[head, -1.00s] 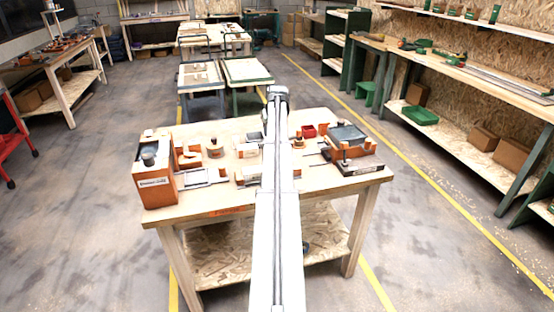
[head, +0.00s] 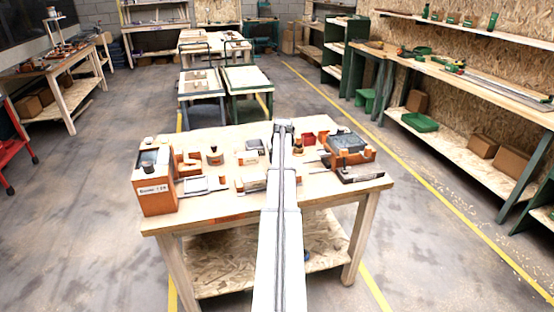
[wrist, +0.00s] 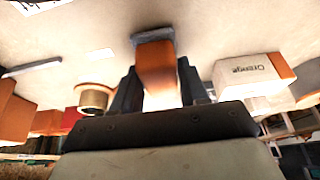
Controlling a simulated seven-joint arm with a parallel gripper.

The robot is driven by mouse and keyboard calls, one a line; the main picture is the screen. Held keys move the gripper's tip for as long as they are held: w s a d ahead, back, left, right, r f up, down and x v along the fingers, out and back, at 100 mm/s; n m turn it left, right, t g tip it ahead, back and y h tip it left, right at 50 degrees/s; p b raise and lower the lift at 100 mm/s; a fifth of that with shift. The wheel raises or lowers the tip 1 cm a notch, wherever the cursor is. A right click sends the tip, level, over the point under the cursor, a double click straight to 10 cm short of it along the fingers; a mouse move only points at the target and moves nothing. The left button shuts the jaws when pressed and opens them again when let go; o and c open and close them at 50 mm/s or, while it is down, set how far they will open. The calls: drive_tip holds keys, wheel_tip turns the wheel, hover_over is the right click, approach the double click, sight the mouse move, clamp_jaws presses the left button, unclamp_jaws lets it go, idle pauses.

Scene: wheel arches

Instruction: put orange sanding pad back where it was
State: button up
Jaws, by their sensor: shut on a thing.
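The orange sanding pad (wrist: 158,72), an orange block with a grey face at its far end, is between the fingers of my gripper (wrist: 158,88) in the wrist view. The gripper is shut on it. The grey face is close to the pale tabletop; I cannot tell whether it touches. In the head view my arm reaches over the workbench (head: 235,207), and its end (head: 284,128) is above the back middle of the bench. My own arm hides the fingers and the pad there.
A white and orange box marked "Orange" (wrist: 250,75) is right of the gripper in the wrist view, and a brown-and-white cylinder (wrist: 94,98) is left. In the head view an orange box (head: 157,190) stands at the bench's left and an orange-grey unit (head: 352,142) at its right.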

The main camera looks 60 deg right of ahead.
drive_tip(key=shift+f, duration=0.3)
drive_tip(key=shift+f, duration=0.1)
drive_tip(key=o, duration=1)
drive_tip(key=v, duration=1.2)
